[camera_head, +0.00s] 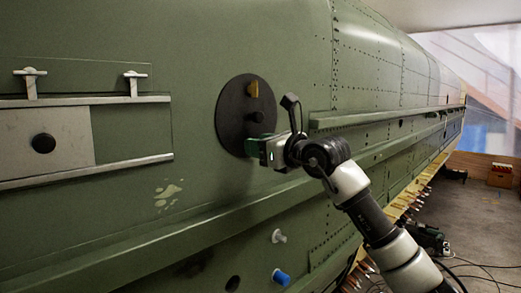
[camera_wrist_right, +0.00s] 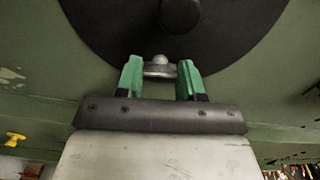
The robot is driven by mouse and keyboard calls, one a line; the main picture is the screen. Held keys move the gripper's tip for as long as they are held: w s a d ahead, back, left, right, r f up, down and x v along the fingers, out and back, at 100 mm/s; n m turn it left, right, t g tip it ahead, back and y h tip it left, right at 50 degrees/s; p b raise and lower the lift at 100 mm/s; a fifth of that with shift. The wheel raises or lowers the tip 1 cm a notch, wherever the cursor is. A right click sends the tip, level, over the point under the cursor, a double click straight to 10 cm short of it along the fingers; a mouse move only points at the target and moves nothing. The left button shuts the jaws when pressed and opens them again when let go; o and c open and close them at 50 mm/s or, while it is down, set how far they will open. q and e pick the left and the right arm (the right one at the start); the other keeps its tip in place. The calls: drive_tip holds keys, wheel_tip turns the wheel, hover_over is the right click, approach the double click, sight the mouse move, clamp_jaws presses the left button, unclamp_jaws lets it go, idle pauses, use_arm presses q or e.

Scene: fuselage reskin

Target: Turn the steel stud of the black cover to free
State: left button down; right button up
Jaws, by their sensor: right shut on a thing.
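The round black cover (camera_head: 232,112) lies flat on the green fuselage skin in the middle of the head view. It also fills the top of the right wrist view (camera_wrist_right: 100,28). It has a dark knob (camera_head: 257,117) at its middle and a yellow-brown stud (camera_head: 253,89) near its top. My right gripper (camera_head: 252,146) is at the cover's lower edge. In the wrist view its green fingers stand on either side of the steel stud (camera_wrist_right: 158,68) and are shut on it. In the head view the gripper hides this stud. My left gripper is not in view.
A grey panel (camera_head: 62,146) with a black knob sits between two rails at left, below two metal clamps (camera_head: 30,75). A long green ledge (camera_head: 130,238) runs below the cover. A white peg (camera_head: 279,236) and a blue peg (camera_head: 281,277) stick out lower down.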

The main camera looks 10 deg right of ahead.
drive_tip(key=n+b, duration=0.6)
drive_tip(key=n, duration=1)
drive_tip(key=shift+n, duration=0.4)
idle(0.3)
drive_tip(key=o, duration=0.9)
drive_tip(key=shift+o, duration=0.2)
